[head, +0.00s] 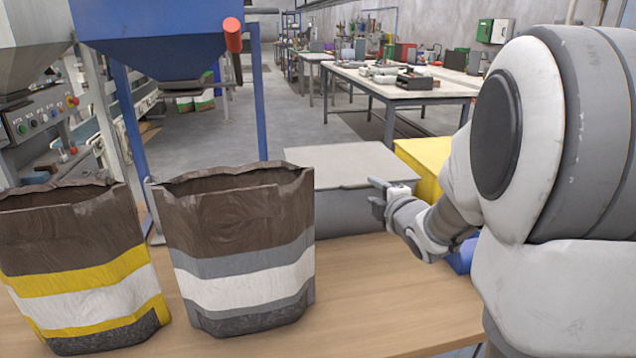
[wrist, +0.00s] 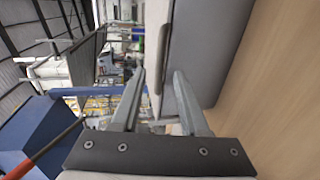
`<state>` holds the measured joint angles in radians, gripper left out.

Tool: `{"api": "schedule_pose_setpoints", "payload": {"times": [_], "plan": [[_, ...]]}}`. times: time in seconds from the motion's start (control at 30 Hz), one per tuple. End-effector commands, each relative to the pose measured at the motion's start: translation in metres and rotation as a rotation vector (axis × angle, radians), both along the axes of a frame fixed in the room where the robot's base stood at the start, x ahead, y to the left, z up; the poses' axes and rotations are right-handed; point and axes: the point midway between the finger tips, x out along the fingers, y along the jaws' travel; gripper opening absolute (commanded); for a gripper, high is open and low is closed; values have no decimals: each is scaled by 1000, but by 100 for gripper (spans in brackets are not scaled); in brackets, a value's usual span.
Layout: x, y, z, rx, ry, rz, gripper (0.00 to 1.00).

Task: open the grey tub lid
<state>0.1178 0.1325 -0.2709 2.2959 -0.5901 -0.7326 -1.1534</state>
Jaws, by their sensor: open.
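The grey tub (head: 345,213) stands on the wooden table, behind and right of the grey-striped bag. Its flat grey lid (head: 340,160) lies shut on top. My gripper (head: 374,188) is at the tub's front right, near the lid's front edge. In the wrist view my gripper (wrist: 158,75) is open and empty, one finger on the lid side and the other in front of the tub wall (wrist: 208,55). The lid edge (wrist: 163,50) runs ahead of the gap between the fingertips. I cannot tell whether either finger touches it.
A yellow tub (head: 425,165) stands right of the grey one, partly hidden by my arm. Two open bags, one yellow-striped (head: 80,265) and one grey-striped (head: 240,245), stand on the table (head: 370,310) at left. A blue hopper (head: 160,35) rises behind. The table's front middle is clear.

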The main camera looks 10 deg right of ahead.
Motion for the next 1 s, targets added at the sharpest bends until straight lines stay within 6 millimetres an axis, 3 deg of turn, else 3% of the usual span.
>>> {"api": "schedule_pose_setpoints", "payload": {"times": [0.1, 0.3, 0.7, 0.93, 1.0], "plan": [[21, 0, -6, -1, 1, 1, 44], [44, 0, -10, -1, 0, 0, 44], [50, 0, -10, 1, 0, -1, 44], [50, 0, -10, 0, 0, -1, 5], [50, 0, -10, 0, 0, -1, 0]]}}
